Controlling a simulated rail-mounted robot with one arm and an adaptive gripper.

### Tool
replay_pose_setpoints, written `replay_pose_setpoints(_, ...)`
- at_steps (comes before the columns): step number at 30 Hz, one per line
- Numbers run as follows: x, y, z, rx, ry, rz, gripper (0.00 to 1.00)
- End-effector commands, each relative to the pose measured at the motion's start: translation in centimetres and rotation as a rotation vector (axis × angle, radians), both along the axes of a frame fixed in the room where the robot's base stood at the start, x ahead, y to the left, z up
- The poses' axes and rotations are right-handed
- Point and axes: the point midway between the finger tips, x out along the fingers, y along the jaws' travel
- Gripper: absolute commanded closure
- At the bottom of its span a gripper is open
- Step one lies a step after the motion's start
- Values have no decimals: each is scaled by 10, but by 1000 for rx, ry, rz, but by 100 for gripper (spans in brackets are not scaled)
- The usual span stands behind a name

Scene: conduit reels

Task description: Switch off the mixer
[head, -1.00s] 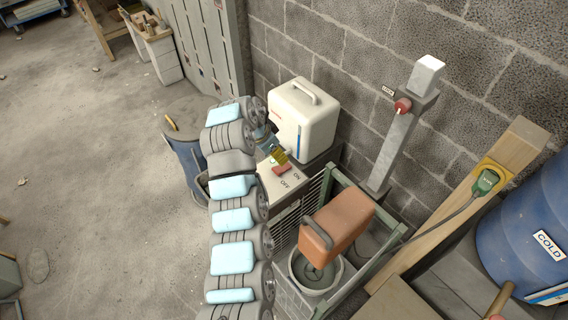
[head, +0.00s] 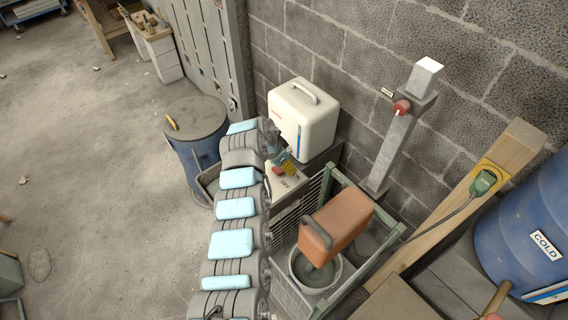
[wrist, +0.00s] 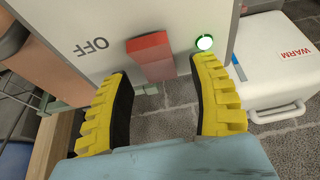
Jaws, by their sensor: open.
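A grey-white switch panel (wrist: 112,22) carries a red rocker switch (wrist: 150,57), an OFF label (wrist: 91,47) and a lit green lamp (wrist: 204,42). In the head view the red switch (head: 278,171) shows beside my gripper (head: 289,167). The switch appears beyond the fingertips, slightly nearer the left one; contact cannot be told. An orange-brown handled body (head: 336,222) leans over a bucket (head: 316,272) beside the panel.
A white handled box (head: 303,118) stands behind the panel; its WARM label (wrist: 291,54) shows in the wrist view. A grey post with a red knob (head: 401,106) and green frame bars (head: 378,248) stand to the right. A blue barrel (head: 194,135) is left; open floor lies beyond.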

Motion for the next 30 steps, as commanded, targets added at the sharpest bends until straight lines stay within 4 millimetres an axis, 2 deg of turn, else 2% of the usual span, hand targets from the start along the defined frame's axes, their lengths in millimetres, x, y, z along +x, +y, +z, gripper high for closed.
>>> replay_pose_setpoints(15, 1, -2, -6, -1, 0, 2, 39)
replay_pose_setpoints(17, 1, -2, -6, 0, 1, 2, 54)
replay_pose_setpoints(21, 1, -2, -6, 0, 1, 2, 94)
replay_pose_setpoints(22, 1, -2, -6, 0, 1, 2, 100)
replay_pose_setpoints(30, 1, -2, -7, 0, 1, 2, 100)
